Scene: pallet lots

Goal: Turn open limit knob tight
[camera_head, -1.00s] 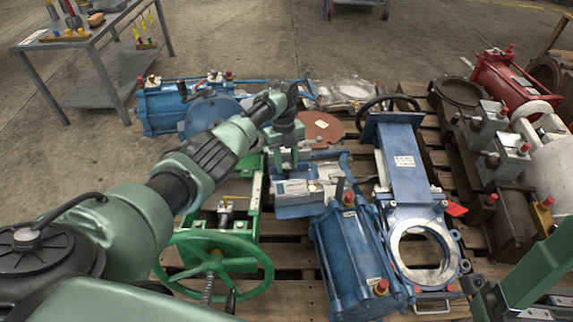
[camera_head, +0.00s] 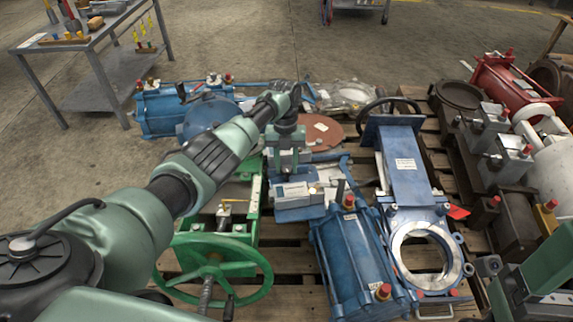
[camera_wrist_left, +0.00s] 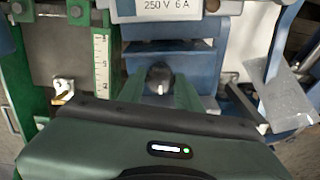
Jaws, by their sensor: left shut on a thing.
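The limit knob (camera_wrist_left: 158,77) is a small dark round knob with a pale mark, under a plate reading "250 V 6 A" in the left wrist view. It belongs to the blue-grey switch box (camera_head: 297,199) on the pallet. My left gripper (camera_head: 288,172) points down at the box in the head view. Its two green fingers (camera_wrist_left: 160,92) are on either side of the knob in the wrist view, shut on it.
A green handwheel (camera_head: 212,272) stands in front, left of the box. A blue cylinder (camera_head: 355,258) and a blue gate valve (camera_head: 405,165) are close on the right. A scale strip (camera_wrist_left: 102,65) is left of the knob. Open floor lies behind the pallets.

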